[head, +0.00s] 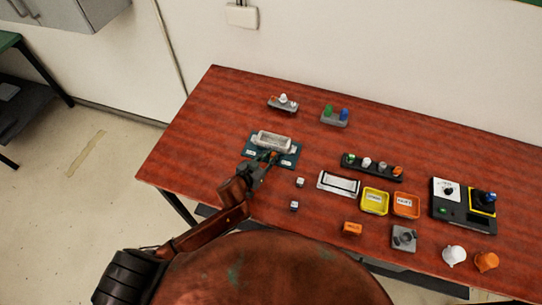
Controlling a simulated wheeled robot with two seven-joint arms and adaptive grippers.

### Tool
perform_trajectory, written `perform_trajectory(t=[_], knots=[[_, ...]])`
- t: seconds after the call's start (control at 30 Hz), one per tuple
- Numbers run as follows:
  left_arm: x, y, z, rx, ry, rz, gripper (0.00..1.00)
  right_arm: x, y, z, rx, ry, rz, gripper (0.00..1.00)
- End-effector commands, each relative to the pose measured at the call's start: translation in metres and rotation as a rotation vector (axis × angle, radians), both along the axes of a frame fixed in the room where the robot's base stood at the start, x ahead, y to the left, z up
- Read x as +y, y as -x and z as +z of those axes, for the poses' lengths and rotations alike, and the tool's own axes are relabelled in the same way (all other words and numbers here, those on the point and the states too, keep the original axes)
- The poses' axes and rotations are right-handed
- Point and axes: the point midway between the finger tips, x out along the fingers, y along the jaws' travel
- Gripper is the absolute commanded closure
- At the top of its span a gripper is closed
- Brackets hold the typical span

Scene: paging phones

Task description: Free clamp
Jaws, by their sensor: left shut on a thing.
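A fixture that looks like the clamp stands on the left part of the red table. It has a dark teal base plate (287,160) with a pale grey block (273,140) lying on it. My left gripper (268,158) reaches in from the lower left to the near side of this fixture. It is shut on a small part there, perhaps the clamp handle; the fingers hide most of it and I cannot tell its shape. My right gripper is not in view.
Two small cubes (300,182) lie right of my left gripper. Farther right are a white tray (338,184), yellow bin (374,201), orange bin (406,206) and black control box (464,206). Peg holders (334,118) stand at the back. The table's left end is clear.

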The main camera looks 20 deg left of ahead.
Motion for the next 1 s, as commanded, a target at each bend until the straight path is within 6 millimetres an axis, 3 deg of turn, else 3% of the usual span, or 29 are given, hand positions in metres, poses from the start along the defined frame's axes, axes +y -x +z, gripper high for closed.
perform_trajectory(t=[0.43, 0.7, 1.0], knots=[[0.001, 0.000, 0.000, 0.001, 0.000, 0.000, 1.00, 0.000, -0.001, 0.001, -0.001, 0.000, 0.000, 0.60], [0.044, -0.001, 0.001, 0.001, -0.003, 0.002, 1.00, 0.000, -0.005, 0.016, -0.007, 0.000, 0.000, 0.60], [0.051, -0.002, 0.000, 0.000, -0.003, 0.004, 1.00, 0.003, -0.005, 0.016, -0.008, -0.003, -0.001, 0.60]])
